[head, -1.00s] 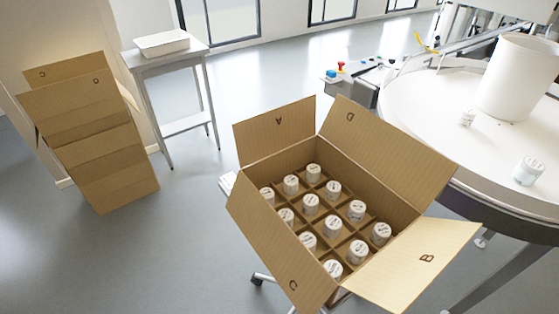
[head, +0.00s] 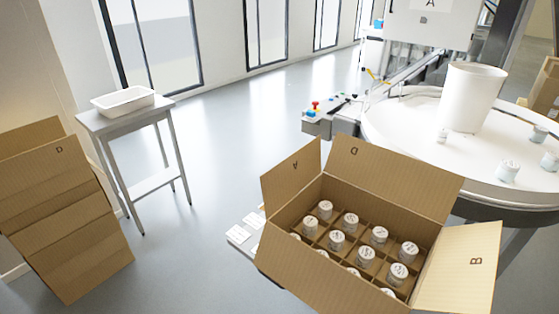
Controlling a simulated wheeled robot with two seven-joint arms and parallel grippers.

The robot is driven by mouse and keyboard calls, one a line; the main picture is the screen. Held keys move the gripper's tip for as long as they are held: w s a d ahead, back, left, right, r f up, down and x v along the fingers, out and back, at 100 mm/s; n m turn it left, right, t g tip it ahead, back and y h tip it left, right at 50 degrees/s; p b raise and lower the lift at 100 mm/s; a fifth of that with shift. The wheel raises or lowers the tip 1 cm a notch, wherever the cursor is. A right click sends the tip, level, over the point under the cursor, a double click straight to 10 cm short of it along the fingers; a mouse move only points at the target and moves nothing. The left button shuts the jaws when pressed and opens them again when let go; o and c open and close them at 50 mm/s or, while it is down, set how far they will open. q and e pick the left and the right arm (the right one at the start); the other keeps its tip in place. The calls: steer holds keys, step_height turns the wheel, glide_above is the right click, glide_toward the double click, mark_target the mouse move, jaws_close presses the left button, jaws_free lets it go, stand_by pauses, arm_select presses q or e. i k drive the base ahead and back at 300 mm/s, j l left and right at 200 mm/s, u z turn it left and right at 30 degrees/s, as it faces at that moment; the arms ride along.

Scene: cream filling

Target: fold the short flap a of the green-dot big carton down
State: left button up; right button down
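The open carton (head: 345,198) stands at the lower middle of the head view with its flaps spread outward. Short flap A (head: 291,171) stands up and leans outward at the carton's left end. Long flap D (head: 393,170) is raised at the back, and short flap B (head: 462,268) spreads out at the right. The front flap (head: 306,275) hangs outward and is cut off by the bottom edge. Several white jars (head: 337,239) with printed lids stand in the divider cells inside. No green dot shows on the carton. Neither gripper is in view.
A small grey table (head: 128,122) with a white tray (head: 122,101) stands at the back left. Stacked cartons (head: 65,215) are at the left edge. A round white turntable (head: 400,117) with a bin (head: 470,97) and loose jars stands at the right.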

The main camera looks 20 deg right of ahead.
mark_target(285, 181)
steer(key=i+j+z, duration=0.35)
steer(key=j, duration=0.3)
steer(key=i+j+z, duration=0.2)
steer(key=j, duration=0.2)
steer(key=i+j+z, duration=0.15)
steer(key=j, duration=0.25)
steer(key=i+j+z, duration=0.2)
steer(key=j, duration=0.25)
steer(key=i+j+z, duration=0.45)
steer(key=i+j, duration=0.2)
steer(key=i+j+z, duration=0.45)
steer(key=j, duration=0.4)
steer(key=i+j+z, duration=0.25)
steer(key=j, duration=0.25)
steer(key=i, duration=0.05)
